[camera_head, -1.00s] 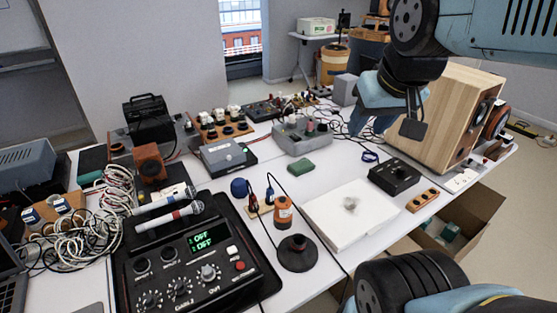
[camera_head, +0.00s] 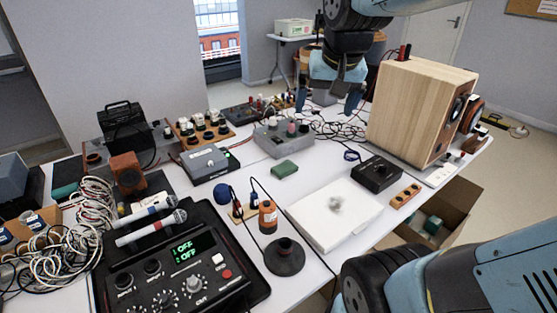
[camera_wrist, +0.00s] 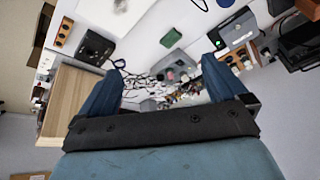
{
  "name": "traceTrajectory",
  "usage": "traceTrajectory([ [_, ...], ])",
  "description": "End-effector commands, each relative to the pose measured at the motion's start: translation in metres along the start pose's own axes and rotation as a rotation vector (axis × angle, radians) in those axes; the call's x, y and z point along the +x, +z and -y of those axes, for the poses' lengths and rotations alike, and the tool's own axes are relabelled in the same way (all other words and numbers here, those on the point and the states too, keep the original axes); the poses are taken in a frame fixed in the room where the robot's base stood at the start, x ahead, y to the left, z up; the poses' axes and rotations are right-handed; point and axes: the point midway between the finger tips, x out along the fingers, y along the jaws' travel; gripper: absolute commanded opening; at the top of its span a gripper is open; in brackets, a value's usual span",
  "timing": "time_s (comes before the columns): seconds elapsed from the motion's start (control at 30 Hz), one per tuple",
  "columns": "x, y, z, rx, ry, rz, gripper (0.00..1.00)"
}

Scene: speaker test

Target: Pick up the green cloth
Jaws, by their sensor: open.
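The green cloth (camera_head: 285,168) is a small, flat, folded-looking piece lying on the white table in the head view. It lies between the grey knobbed box and the white panel, with bare table around it. My gripper (camera_head: 327,100) is above the back of the table, beyond and to the right of the cloth. Its two fingers are spread apart and point down, with nothing between them. In the wrist view my gripper (camera_wrist: 163,62) also shows wide open, over cables and equipment.
The grey knobbed box (camera_head: 283,138) stands just behind the cloth and the white panel (camera_head: 335,212) in front of it to the right. A black box (camera_head: 376,173) and a wooden speaker (camera_head: 415,110) stand at right.

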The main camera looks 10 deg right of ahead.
Motion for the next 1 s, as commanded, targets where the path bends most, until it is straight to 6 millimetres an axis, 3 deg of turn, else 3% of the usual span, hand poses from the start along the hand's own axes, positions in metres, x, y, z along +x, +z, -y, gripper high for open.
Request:
traceTrajectory([
  [0.57,0.088,-0.097,0.025,0.306,0.052,0.134,0.99],
  [1.0,0.184,-0.150,0.041,0.538,0.117,0.221,0.99],
])
